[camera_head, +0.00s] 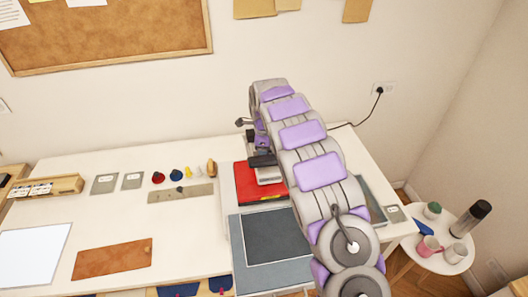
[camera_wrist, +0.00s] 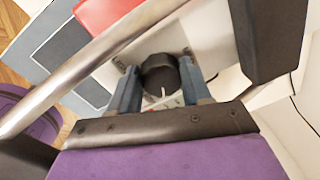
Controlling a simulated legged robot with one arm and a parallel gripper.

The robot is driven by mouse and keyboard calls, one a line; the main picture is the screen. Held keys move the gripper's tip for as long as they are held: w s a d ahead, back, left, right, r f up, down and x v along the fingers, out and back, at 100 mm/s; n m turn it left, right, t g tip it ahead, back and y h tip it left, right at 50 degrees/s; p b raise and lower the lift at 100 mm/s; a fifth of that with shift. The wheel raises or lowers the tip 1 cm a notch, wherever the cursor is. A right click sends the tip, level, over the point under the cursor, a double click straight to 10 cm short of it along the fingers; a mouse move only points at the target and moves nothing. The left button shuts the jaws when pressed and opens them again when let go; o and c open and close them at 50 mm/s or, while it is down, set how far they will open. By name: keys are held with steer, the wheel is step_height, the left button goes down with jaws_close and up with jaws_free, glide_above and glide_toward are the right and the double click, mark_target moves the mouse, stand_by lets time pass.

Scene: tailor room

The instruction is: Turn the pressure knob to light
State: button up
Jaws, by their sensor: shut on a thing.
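The pressure knob (camera_wrist: 160,76) is a dark round knob with a small white mark, seen in the wrist view. It sits on a pale machine body (camera_wrist: 214,40). My gripper (camera_wrist: 164,90) has its two blue-grey fingers on either side of the knob, closed on it. In the head view my arm reaches over the table to the machine (camera_head: 268,175), and hides much of it. The gripper and knob are hidden or too small to tell there. I cannot read the knob's setting.
Thread spools (camera_head: 158,178), a ruler (camera_head: 165,194) and a brown board (camera_head: 112,259) lie to the left. A round side table (camera_head: 440,264) with cups stands at the right.

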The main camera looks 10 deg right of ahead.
steer(key=n, duration=0.6)
steer(key=shift+r, duration=0.2)
steer(key=n, duration=0.6)
steer(key=shift+s+d+y+b, duration=0.1)
steer(key=shift+d+y+b, duration=0.05)
steer(key=shift+y+b, duration=0.15)
steer(key=n, duration=0.5)
steer(key=shift+d+n, duration=0.15)
steer(key=shift+n, duration=0.25)
steer(key=n, duration=0.6)
steer(key=shift+d+g+b, duration=0.15)
steer(key=shift+g+b, duration=0.2)
steer(key=shift+g, duration=0.05)
steer(key=n, duration=0.4)
steer(key=shift+d, duration=0.1)
steer(key=n, duration=0.3)
steer(key=shift+n, duration=0.3)
steer(key=n, duration=0.2)
steer(key=shift+f+n+g, duration=0.1)
steer(key=shift+n+g, duration=0.2)
steer(key=shift+n, duration=0.1)
steer(key=n, duration=0.4)
steer(key=shift+w, duration=0.25)
steer(key=n, duration=0.4)
steer(key=shift+w+n+h, duration=0.15)
steer(key=shift+n+h, duration=0.25)
steer(key=shift+n, duration=1.9)
